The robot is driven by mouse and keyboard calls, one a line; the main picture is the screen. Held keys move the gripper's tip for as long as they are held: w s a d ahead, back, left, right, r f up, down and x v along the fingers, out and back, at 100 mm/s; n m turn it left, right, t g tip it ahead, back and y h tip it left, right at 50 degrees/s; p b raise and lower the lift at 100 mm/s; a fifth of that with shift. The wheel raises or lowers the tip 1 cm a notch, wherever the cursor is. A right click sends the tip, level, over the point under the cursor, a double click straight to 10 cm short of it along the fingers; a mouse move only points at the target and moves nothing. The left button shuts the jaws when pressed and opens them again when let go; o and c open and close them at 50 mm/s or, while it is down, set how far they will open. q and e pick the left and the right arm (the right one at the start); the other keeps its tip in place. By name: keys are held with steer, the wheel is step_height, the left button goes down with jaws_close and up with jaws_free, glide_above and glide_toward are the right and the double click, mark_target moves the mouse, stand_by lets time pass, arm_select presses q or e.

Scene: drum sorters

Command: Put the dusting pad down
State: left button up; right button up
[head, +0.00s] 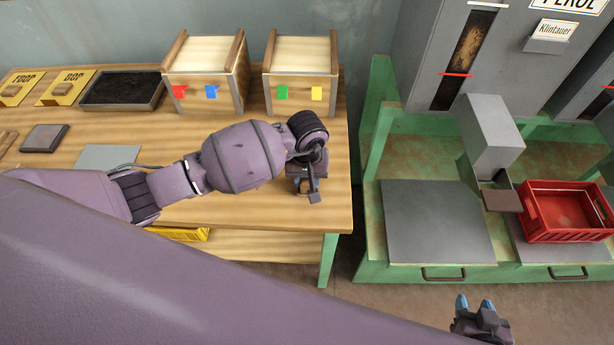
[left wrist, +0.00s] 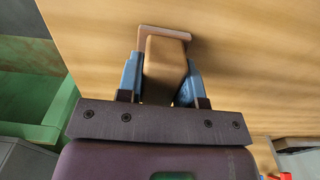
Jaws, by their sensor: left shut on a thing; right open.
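The dusting pad (left wrist: 165,58) shows in the left wrist view as a brown block with a thin, paler pinkish plate at its far end. My left gripper (left wrist: 160,80) is shut on it, one blue finger on each side of the block. In the head view my left gripper (head: 304,186) is low over the right end of the wooden table (head: 240,205), and the pad is mostly hidden there. I cannot tell whether the pad touches the tabletop. My right gripper (head: 475,303) is open and empty, low at the bottom right, over the floor.
Two wooden boxes (head: 204,98) (head: 300,92) with coloured tags stand at the table's back. A black tray (head: 122,104), yellow signs, a grey sheet (head: 108,157) and a dark block (head: 45,138) lie left. A green-framed machine with a red crate (head: 529,228) stands right, across a gap.

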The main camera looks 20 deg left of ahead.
arm_select(q)
steer(key=shift+f, duration=0.15)
steer(key=o, duration=0.8)
step_height(320, 180, up, 12)
steer(key=shift+r, duration=0.2)
stand_by(0.3)
stand_by(0.4)
